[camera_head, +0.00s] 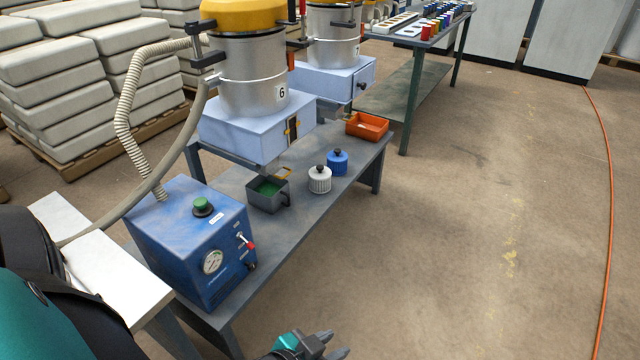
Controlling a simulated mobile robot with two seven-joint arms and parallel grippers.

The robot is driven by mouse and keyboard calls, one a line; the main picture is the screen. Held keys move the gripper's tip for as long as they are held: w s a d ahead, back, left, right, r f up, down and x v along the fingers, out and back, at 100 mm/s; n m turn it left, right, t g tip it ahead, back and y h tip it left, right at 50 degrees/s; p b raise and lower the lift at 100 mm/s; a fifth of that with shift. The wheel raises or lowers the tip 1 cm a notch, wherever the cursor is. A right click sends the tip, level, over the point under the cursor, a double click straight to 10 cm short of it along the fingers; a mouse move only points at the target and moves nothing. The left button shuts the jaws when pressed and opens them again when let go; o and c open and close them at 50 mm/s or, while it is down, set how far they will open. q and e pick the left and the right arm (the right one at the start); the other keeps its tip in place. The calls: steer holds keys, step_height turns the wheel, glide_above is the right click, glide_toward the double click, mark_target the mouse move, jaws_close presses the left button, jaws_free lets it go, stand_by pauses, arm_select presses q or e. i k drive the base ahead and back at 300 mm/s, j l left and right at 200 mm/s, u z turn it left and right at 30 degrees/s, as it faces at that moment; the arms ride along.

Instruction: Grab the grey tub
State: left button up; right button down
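The grey tub (265,203) is a dark, square container with a handle on its right side and green material inside. It stands upright on the low grey bench, below the outlet of the machine marked 6. My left gripper (333,346) shows at the bottom edge of the head view, over the floor in front of the bench. Its two fingers are apart with nothing between them, and it is well away from the tub. My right gripper is not in view.
A blue box with a gauge (198,243) stands left of the tub on the bench. A white ribbed jar (320,181), a blue jar (337,163) and an orange tray (367,126) stand to its right. The machine (258,125) overhangs behind. Floor at right is open, with an orange cable (611,200).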

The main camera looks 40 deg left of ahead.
mark_target(268, 194)
steer(key=i, duration=0.7)
steer(key=i+l+u, duration=0.1)
steer(key=i, duration=0.6)
steer(key=i+u, duration=0.25)
steer(key=i, duration=0.4)
steer(key=i+l+u, duration=0.2)
steer(key=i, duration=0.45)
steer(key=i+u, duration=0.2)
steer(key=u, duration=0.25)
steer(key=i+u, duration=0.2)
steer(key=u, duration=0.3)
steer(key=i+l+u, duration=0.1)
steer(key=u, duration=0.35)
steer(key=i+u, duration=0.2)
steer(key=u, duration=0.15)
steer(key=i+l+u, duration=0.15)
steer(key=u, duration=0.2)
steer(key=i+l+u, duration=0.15)
steer(key=u, duration=0.2)
steer(key=i, duration=0.1)
